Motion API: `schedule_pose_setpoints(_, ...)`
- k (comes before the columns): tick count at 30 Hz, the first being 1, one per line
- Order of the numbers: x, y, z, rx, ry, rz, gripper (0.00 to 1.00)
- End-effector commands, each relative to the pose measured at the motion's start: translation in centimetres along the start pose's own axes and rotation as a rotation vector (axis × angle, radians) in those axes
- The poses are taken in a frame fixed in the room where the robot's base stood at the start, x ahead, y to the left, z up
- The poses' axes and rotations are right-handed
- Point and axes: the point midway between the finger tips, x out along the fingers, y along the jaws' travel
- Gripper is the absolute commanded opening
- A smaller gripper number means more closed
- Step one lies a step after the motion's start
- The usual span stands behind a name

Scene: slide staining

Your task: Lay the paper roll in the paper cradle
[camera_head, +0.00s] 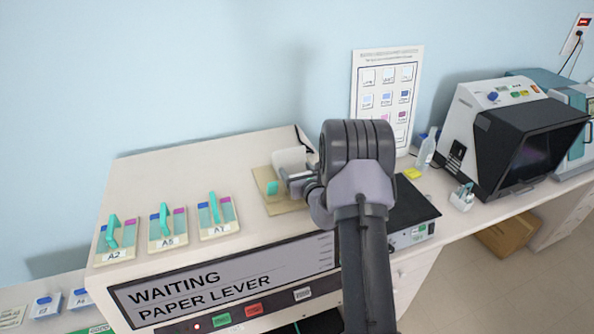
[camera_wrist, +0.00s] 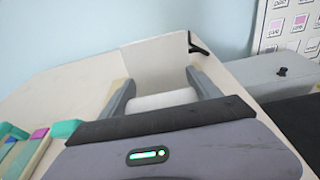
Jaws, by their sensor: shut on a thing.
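My gripper (camera_head: 294,181) is over the right part of the white machine top. In the wrist view its two grey fingers (camera_wrist: 164,92) are shut on the white paper roll (camera_wrist: 165,99), which lies crosswise between them. A white sheet-like surface (camera_wrist: 157,62) stands just beyond the roll; I cannot tell if it is part of it. In the head view a white curved piece (camera_head: 288,158) shows behind the gripper. Below is a beige plate (camera_head: 279,208) with a teal part (camera_head: 271,188). I cannot clearly make out the cradle; my gripper and wrist hide much of that spot.
Slide holders A2 (camera_head: 115,256), A5 (camera_head: 168,242) and A7 (camera_head: 219,230) with teal levers stand to the left. The machine's front display (camera_head: 225,285) reads "WAITING PAPER LEVER". A black plate (camera_head: 412,206) lies right of my arm. A dark-screened device (camera_head: 510,135) stands further right.

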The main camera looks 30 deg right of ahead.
Motion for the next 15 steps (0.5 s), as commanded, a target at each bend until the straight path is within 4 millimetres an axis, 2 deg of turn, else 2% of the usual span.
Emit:
schedule_pose_setpoints(7,0.07,-0.03,-0.39,0.0,0.0,0.0,0.2)
schedule_pose_setpoints(8,0.07,-0.02,-0.43,0.0,0.0,0.0,0.74)
schedule_pose_setpoints(11,0.03,-0.03,-0.29,0.0,0.0,0.0,0.94)
schedule_pose_setpoints(15,0.03,-0.02,-0.28,0.0,0.0,0.0,0.94)
